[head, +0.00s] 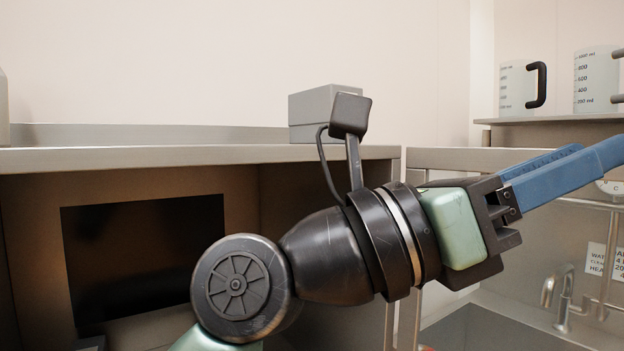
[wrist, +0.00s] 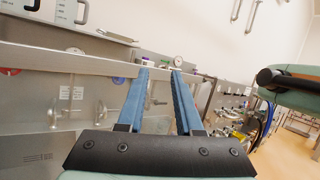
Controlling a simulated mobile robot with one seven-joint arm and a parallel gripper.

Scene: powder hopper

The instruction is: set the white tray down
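I cannot make out a white tray in either view. My gripper (head: 598,158) reaches to the right edge of the head view, its blue fingers pointing right and slightly up. In the wrist view, the two blue fingers (wrist: 160,72) stand apart with a clear gap and nothing between them. My gripper is open and empty, and no surface visibly touches the fingers.
Two measuring jugs (head: 515,88) (head: 597,80) stand on a shelf (head: 540,131) at the right. A grey box (head: 312,110) sits on the steel counter (head: 150,157). Below are a tap (head: 563,298) and a sink area. The wrist view shows a panel with valves (wrist: 240,115).

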